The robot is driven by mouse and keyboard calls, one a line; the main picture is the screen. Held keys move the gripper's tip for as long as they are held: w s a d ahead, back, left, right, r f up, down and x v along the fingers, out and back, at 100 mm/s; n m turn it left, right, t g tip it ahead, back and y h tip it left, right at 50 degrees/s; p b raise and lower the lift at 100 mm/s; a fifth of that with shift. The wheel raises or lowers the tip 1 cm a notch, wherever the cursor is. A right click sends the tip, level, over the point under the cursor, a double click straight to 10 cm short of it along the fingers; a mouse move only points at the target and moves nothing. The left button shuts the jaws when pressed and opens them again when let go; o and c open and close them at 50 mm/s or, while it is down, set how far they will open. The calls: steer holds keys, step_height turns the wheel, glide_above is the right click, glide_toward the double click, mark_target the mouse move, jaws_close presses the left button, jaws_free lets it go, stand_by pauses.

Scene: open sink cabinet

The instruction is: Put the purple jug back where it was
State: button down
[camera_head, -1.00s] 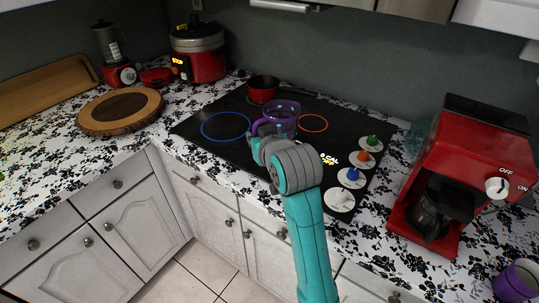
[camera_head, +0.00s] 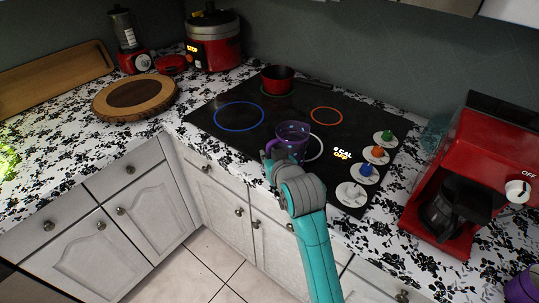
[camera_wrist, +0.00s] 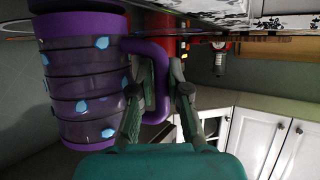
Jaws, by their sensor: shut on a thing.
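The purple jug (camera_head: 292,132), a see-through purple vessel with bands and light blue spots, is upright at the front part of the black cooktop (camera_head: 225,140), left of a white burner ring. In the wrist view, which is upside down, the jug (camera_wrist: 85,90) fills the left side, its base end toward the cooktop. I cannot tell whether it touches the cooktop. My gripper (camera_wrist: 163,85) is shut on the jug's purple handle. In the head view my gripper (camera_head: 270,155) is largely hidden behind my wrist.
A red pot (camera_head: 277,80) stands at the back of the cooktop. Coloured knobs (camera_head: 368,170) line its right side. A red coffee maker (camera_head: 465,165) stands to the right, with a purple container (camera_head: 522,288) at the corner. A round wooden board (camera_head: 135,97) lies left.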

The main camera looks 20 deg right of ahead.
steer(key=shift+f, duration=0.1)
steer(key=c, duration=1.2)
jaws_free()
steer(key=shift+o, duration=0.2)
steer(key=shift+s+r, duration=0.15)
steer(key=shift+r, duration=0.05)
steer(key=v, duration=1.1)
steer(key=shift+s+r, duration=0.15)
steer(key=shift+s, duration=0.2)
